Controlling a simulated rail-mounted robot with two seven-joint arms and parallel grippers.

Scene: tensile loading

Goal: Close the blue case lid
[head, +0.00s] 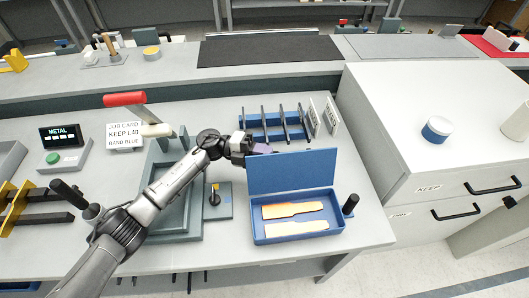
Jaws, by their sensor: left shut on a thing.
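The blue case (297,234) sits open near the front right of the bench. Its lid (292,172) stands upright along the case's back edge. Two flat orange-yellow specimens (293,210) lie inside the case. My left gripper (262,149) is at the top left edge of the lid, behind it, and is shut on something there. The fingertips are small and partly hidden, so the exact grip is hard to see. My right gripper is not in view.
A blue rack (268,125) with upright dark dividers stands just behind the lid. A black upright knob (350,204) is right of the case. A grey fixture (180,215) lies under my left arm. A white drawer cabinet (420,150) borders the right.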

